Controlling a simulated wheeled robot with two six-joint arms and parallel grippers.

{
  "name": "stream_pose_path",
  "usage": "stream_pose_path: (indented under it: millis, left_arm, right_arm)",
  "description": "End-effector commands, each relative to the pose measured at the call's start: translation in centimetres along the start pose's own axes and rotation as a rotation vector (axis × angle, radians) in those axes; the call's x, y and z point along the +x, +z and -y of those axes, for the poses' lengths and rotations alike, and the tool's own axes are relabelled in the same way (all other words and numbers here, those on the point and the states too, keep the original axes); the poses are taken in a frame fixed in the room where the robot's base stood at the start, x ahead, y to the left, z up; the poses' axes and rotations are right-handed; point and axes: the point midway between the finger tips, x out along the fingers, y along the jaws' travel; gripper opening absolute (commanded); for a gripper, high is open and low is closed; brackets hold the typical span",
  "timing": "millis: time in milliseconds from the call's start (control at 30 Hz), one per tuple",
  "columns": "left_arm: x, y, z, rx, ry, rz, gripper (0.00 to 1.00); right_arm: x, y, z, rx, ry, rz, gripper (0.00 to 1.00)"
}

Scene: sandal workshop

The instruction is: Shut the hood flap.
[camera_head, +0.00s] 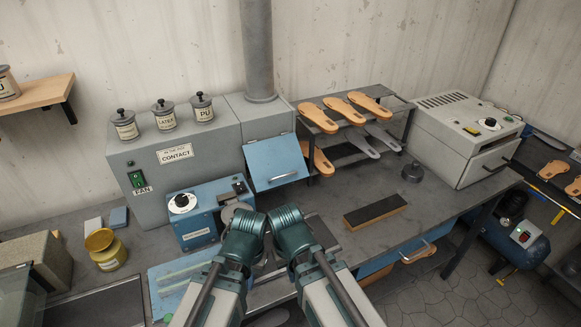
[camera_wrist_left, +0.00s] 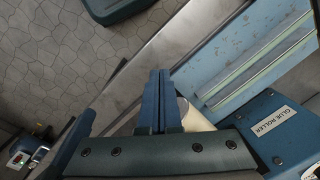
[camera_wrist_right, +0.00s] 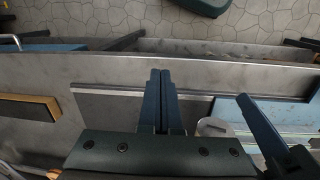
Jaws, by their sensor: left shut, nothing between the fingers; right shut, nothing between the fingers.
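The hood flap (camera_head: 276,162) is a blue panel with a pale bar handle (camera_head: 283,177) near its lower edge. It hangs on the front of the grey hood (camera_head: 262,119) under the round duct and slants outward toward me, so it looks ajar; the gap behind it is hidden. My left gripper shows in its wrist view (camera_wrist_left: 158,75) with fingers together and empty. My right gripper (camera_wrist_right: 160,75) is also shut and empty. Both are low over the front of the bench, below and nearer than the flap, touching nothing visible. In the head view my wrists mostly hide the fingers.
The blue glue roller (camera_head: 207,212) stands left of and below the flap. A rack (camera_head: 315,165) with several sandal soles is close on its right. A dark block (camera_head: 375,212) lies on the bench, and a yellow jar (camera_head: 106,249) stands at left. My arms are close together.

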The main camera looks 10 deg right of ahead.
Motion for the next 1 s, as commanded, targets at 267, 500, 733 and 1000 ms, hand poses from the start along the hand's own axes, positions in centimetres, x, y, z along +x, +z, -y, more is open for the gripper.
stream_pose_path:
  millis: [267, 500, 733, 1000]
  left_arm:
    - [-2.9, 0.2, 0.3, -0.003, 0.001, 0.001, 0.00]
    - [-6.6, 0.5, 0.6, -0.008, 0.001, 0.001, 0.00]
    - [-13.1, 0.9, 1.2, -0.014, 0.003, 0.003, 0.00]
    - [-18.9, 1.2, 1.7, -0.022, 0.004, 0.004, 0.00]
  right_arm:
    - [-2.9, -2.5, -0.8, 0.161, -0.036, -0.055, 0.00]
    - [-6.8, -6.0, -2.2, 0.409, -0.102, -0.132, 0.00]
    - [-13.9, -12.0, -5.4, 0.829, -0.241, -0.242, 0.00]
    - [-21.2, -18.1, -10.2, 1.317, -0.454, -0.336, 0.00]
